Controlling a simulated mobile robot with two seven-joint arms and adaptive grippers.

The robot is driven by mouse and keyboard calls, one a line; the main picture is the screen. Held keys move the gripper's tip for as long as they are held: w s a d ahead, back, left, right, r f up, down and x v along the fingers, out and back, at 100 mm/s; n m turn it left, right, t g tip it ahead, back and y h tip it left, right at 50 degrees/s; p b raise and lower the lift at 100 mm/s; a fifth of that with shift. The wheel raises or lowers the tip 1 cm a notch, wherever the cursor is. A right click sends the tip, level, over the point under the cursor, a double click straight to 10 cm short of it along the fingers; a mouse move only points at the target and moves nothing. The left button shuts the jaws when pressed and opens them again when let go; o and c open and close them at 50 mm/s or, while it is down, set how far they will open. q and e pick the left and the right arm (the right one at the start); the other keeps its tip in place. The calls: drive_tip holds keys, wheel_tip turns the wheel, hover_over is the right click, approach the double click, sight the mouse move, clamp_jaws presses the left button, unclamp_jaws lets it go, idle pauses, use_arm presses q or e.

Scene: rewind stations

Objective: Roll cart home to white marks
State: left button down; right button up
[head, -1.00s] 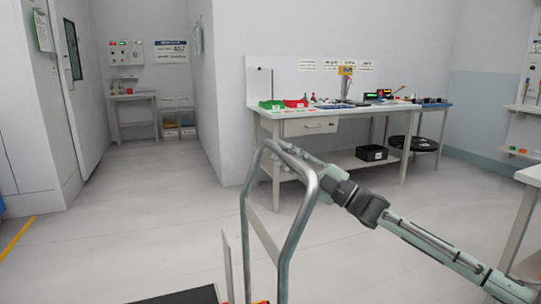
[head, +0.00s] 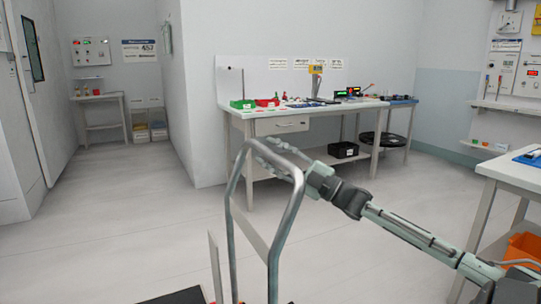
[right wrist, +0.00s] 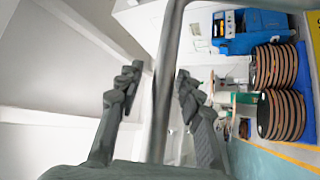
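The cart shows in the head view as a bent grey tube handle (head: 288,225) with a dark deck (head: 180,297) at the bottom edge. My right gripper (head: 262,150) is at the top of the handle, its arm coming in from the right. In the right wrist view the handle tube (right wrist: 167,75) passes between the two spread fingers of my right gripper (right wrist: 158,85). A gap shows beside the left finger; contact at the right finger is unclear. My left gripper is not in view. No white floor marks can be made out.
A workbench (head: 290,125) with green and red bins stands ahead, a black box (head: 343,150) on its lower shelf. A nearer table (head: 515,172) with an orange bin (head: 522,250) below stands at right. Floor (head: 110,220) at left and ahead is clear. Reels (right wrist: 280,115) show in the wrist view.

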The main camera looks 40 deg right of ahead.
drive_tip(key=shift+f, duration=0.1)
drive_tip(key=shift+s+f, duration=0.15)
drive_tip(key=shift+s, duration=0.15)
drive_tip(key=v, duration=1.1)
drive_tip(key=shift+d, duration=0.2)
drive_tip(key=shift+s, duration=0.15)
